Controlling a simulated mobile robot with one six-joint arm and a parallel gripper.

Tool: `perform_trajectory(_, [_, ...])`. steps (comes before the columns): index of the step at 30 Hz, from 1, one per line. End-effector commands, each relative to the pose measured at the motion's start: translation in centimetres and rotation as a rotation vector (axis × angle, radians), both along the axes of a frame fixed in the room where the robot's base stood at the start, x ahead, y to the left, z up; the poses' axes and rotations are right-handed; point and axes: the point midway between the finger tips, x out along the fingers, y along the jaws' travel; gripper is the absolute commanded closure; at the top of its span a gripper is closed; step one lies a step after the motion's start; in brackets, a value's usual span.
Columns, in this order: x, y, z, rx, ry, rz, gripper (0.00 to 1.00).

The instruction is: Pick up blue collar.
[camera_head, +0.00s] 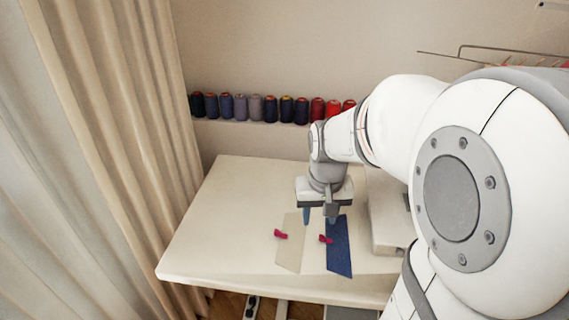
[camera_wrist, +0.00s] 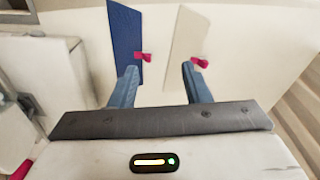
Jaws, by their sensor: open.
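The blue collar (camera_head: 339,250) is a long flat dark blue strip lying on the white table, with a small pink clip (camera_head: 325,239) at its left edge. In the wrist view the blue collar (camera_wrist: 124,38) is at upper left, its lower end near the left finger. A beige collar (camera_head: 289,250) with its own pink clip (camera_head: 280,234) lies left of it in the head view. My gripper (camera_head: 319,216) is over the far ends of the two collars, pointing down. In the wrist view my gripper (camera_wrist: 157,72) has its blue fingers wide apart with nothing between them.
A sewing machine (camera_head: 385,215) stands on the table (camera_head: 215,225) right of the blue collar, partly hidden by my arm. Several thread spools (camera_head: 255,108) line the back wall. A curtain (camera_head: 125,130) hangs at left. The left part of the table is clear.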

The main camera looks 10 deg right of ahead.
Motion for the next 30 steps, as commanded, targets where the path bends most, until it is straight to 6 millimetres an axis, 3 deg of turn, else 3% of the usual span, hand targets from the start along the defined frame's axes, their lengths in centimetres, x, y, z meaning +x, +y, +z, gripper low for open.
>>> perform_trajectory(3, [2.8, -1.7, -3.1, 0.008, 0.045, -0.067, 0.57])
perform_trajectory(9, [5.4, -3.5, -6.0, 0.015, 0.085, -0.136, 0.57])
perform_trajectory(30, [6.0, -4.4, -14.2, 0.017, 0.095, -0.154, 0.57])
